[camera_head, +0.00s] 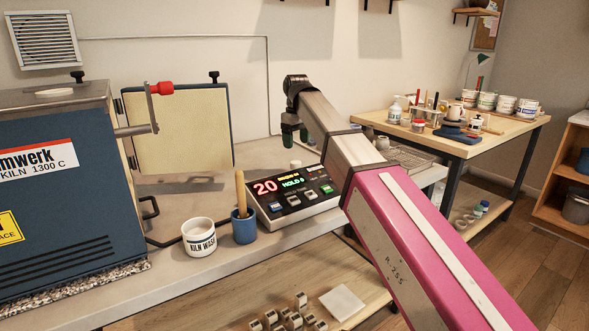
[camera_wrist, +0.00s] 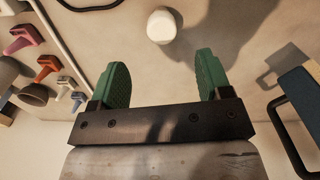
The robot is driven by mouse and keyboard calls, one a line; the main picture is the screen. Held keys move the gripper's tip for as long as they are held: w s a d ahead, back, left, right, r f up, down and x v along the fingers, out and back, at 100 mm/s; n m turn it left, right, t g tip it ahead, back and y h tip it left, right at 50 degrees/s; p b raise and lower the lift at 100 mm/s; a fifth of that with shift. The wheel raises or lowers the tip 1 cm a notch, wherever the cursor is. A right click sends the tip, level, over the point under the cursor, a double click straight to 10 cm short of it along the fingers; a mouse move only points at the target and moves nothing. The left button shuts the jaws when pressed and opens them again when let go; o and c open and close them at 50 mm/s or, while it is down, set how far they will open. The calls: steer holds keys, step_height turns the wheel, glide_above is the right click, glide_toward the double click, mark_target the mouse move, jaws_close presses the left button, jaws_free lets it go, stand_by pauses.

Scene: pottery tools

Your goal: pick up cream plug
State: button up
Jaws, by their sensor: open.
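The cream plug (camera_wrist: 161,26) is a small, pale, rounded piece on the worktop. In the wrist view it lies beyond my fingertips, near the middle of the gap and apart from both. In the head view, a small pale piece (camera_head: 295,164) that looks like the plug stands just behind the control box. My gripper (camera_wrist: 161,75) is open and empty, with two green finger pads. In the head view my gripper (camera_head: 290,138) hangs over the worktop, above the plug. Its far finger is largely hidden there.
The control box (camera_head: 292,195) stands close in front of the plug. A blue cup with a wooden handle (camera_head: 243,228) and a kiln wash pot (camera_head: 199,238) stand left of it. The blue kiln (camera_head: 60,210) has its door open. A cluttered table (camera_head: 490,142) stands at right.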

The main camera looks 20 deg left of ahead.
mark_target(295, 161)
steer(key=f, duration=0.8)
steer(key=shift+a+f, duration=0.2)
steer(key=shift+f, duration=0.15)
steer(key=c, duration=1)
